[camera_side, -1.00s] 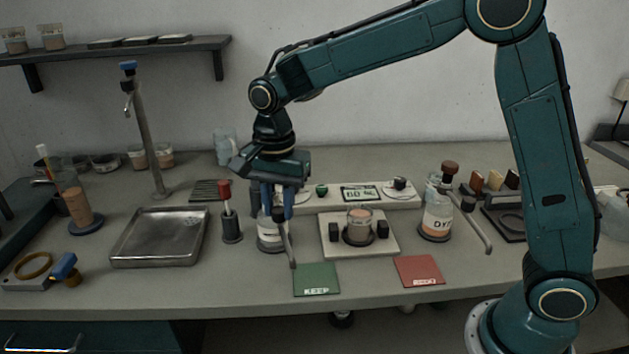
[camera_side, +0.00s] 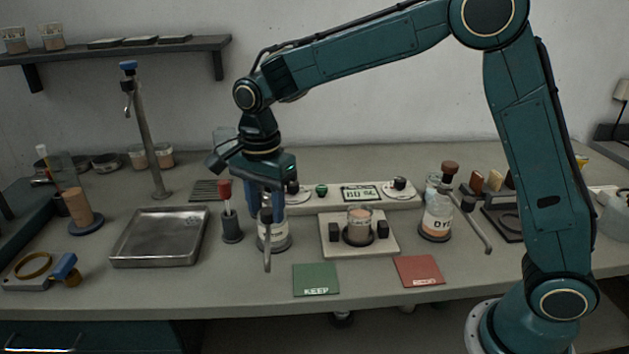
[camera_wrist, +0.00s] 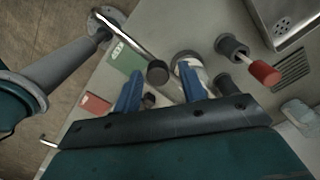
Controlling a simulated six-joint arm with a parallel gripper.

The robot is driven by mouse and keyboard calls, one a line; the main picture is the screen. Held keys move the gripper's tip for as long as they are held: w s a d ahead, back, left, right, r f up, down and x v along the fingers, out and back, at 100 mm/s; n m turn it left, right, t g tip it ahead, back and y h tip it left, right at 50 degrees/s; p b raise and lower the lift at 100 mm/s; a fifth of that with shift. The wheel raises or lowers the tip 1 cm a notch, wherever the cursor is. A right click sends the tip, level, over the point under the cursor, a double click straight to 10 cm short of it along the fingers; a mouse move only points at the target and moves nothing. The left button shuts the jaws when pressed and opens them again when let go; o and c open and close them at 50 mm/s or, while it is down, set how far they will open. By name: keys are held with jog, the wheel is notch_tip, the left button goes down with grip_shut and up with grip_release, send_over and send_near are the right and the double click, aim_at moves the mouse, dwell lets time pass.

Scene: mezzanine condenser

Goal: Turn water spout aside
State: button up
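The water spout (camera_side: 267,247) is a thin metal tube with a dark knob on top, in front of a white-labelled bottle (camera_side: 275,238). In the side view the tube points toward the table's front edge, left of the green mat. In the wrist view the spout (camera_wrist: 128,40) runs to the upper left from its knob. My gripper (camera_side: 266,217) points down around the knob. In the wrist view the blue fingers of my gripper (camera_wrist: 161,70) stand apart, with the knob between them and gaps visible. Finger contact with the knob is unclear. The bottle is partly hidden by the fingers.
A red-handled tool in a dark holder (camera_side: 231,225) stands close left, beside a metal tray (camera_side: 160,238). The green mat (camera_side: 316,279) and red mat (camera_side: 419,270) lie in front. Right are a beaker (camera_side: 359,217) on a plate and a dye bottle (camera_side: 437,218) with its own spout.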

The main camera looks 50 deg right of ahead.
aim_at(267, 210)
jog(key=shift+r, duration=0.1)
dwell(0.3)
notch_tip(267, 210, up, 14)
jog(key=shift+f, duration=0.2)
dwell(0.5)
jog(key=shift+s, duration=0.1)
jog(key=s+d+r+n+t, duration=0.25)
jog(key=s+d+n, duration=0.6)
jog(key=s, duration=0.55)
jog(key=s+d+f+n+t, duration=0.1)
jog(key=s+f+n, duration=0.1)
jog(key=s, duration=0.2)
jog(key=s+d+f+n+t, duration=0.1)
jog(key=s+f+n, duration=0.2)
jog(key=s, duration=0.1)
jog(key=s+d+f+n+t, duration=0.1)
jog(key=s+d+f+n, duration=0.1)
jog(key=s, duration=0.2)
jog(key=shift+s+d+f+n, duration=0.1)
jog(key=shift+s+f+n, duration=0.15)
jog(key=shift+s+f, duration=0.15)
